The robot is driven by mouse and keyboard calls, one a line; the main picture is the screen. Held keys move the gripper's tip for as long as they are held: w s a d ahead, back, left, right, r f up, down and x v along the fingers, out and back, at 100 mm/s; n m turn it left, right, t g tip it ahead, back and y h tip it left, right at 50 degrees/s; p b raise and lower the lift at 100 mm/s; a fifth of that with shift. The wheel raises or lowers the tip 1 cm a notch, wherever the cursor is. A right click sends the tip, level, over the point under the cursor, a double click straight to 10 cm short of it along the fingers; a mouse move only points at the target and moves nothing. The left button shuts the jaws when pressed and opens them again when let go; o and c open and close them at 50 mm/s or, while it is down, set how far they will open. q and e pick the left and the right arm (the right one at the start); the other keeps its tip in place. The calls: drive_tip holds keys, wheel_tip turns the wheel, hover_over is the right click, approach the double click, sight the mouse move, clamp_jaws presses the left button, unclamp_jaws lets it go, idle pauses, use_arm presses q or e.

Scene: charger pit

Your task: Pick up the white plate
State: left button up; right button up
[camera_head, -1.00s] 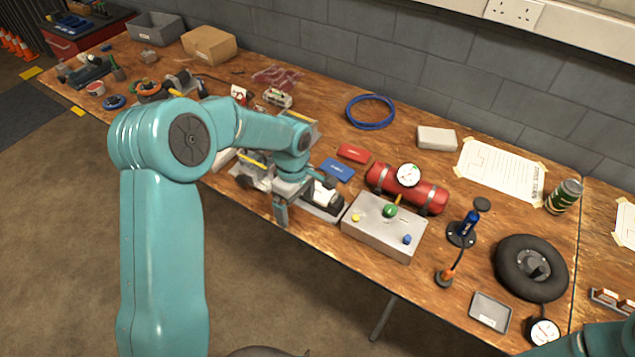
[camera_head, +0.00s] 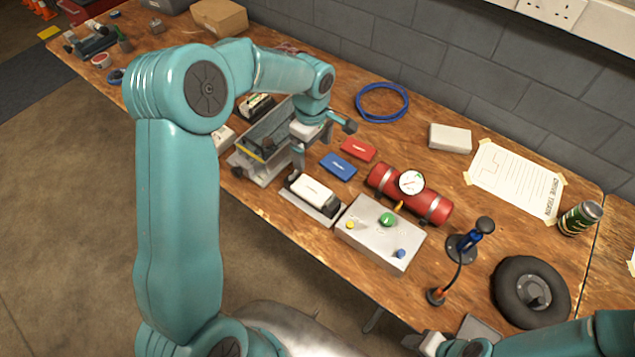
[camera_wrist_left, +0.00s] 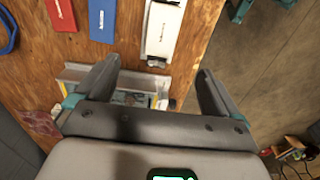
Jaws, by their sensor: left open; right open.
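A white plate (camera_head: 314,188) with a small label lies on a black block in a grey cradle (camera_head: 318,213) near the table's front edge. It also shows in the left wrist view (camera_wrist_left: 163,28), just beyond the fingertips. My left gripper (camera_head: 322,143) is open and empty, above the table behind the plate; in the wrist view its spread fingers (camera_wrist_left: 159,68) have the cradle's metal end between them. My right gripper (camera_head: 425,343) is at the bottom edge, partly cut off.
A blue plate (camera_head: 338,166) and a red plate (camera_head: 358,149) lie behind the white one. A grey box with coloured buttons (camera_head: 380,235) stands close to its right, with a red cylinder (camera_head: 383,182) behind. A grey open metal tray (camera_head: 260,172) lies to its left.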

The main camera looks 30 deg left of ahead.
use_arm(q)
drive_tip(key=b, duration=0.4)
hover_over(312, 190)
wheel_tip(312, 190, down, 6)
drive_tip(key=f, duration=0.1)
drive_tip(key=f+b, duration=0.1)
drive_tip(key=f, duration=0.1)
drive_tip(key=f+b, duration=0.1)
drive_tip(key=shift+w+a+f, duration=0.15)
drive_tip(key=shift+w+f, duration=0.1)
drive_tip(key=shift+f, duration=0.15)
drive_tip(key=shift+s, duration=0.4)
drive_tip(key=f, duration=0.1)
drive_tip(key=f+b, duration=0.1)
drive_tip(key=f, duration=0.3)
drive_tip(key=shift+w+f+b, duration=0.1)
drive_tip(key=shift+w+b, duration=0.15)
drive_tip(key=shift+b, duration=0.1)
drive_tip(key=shift+s+f, duration=0.1)
drive_tip(key=c, duration=1.2)
use_arm(e)
wheel_tip(312, 190, down, 8)
drive_tip(key=shift+r, duration=0.25)
